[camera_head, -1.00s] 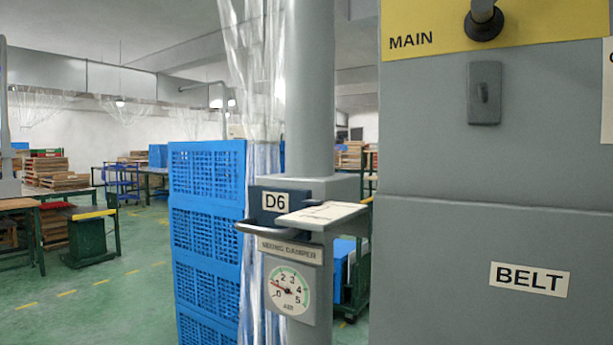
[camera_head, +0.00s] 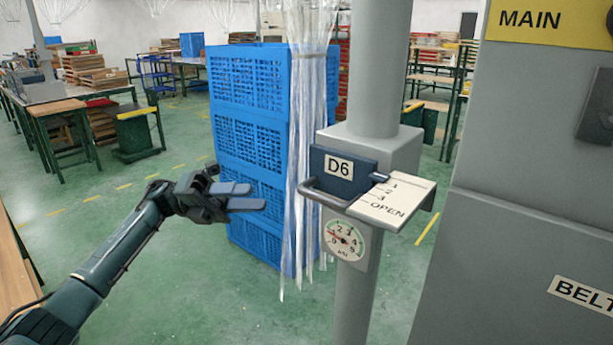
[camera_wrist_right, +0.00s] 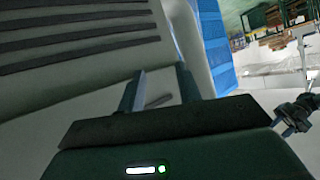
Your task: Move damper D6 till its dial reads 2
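Damper D6 is a dark blue labelled plate (camera_head: 348,170) on a grey post, with a grey looped handle (camera_head: 322,194) at its front left. A cream scale plate (camera_head: 398,202) beside it carries 1, 2, 3 and OPEN. The round dial (camera_head: 343,240) hangs below; its red needle points left, near the low numbers, too small to read exactly. My left gripper (camera_head: 245,197) is left of the handle, apart from it, with its fingers slightly spread and empty. My right gripper (camera_wrist_right: 160,86) is open and empty in the right wrist view; the head view does not show it.
Stacked blue crates (camera_head: 262,100) and clear strip curtains (camera_head: 312,90) stand behind the post. A grey cabinet (camera_head: 520,210) marked MAIN and BELT fills the right. Green floor (camera_head: 190,270) is open at lower left. A grey ribbed surface (camera_wrist_right: 80,45) lies before the right gripper.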

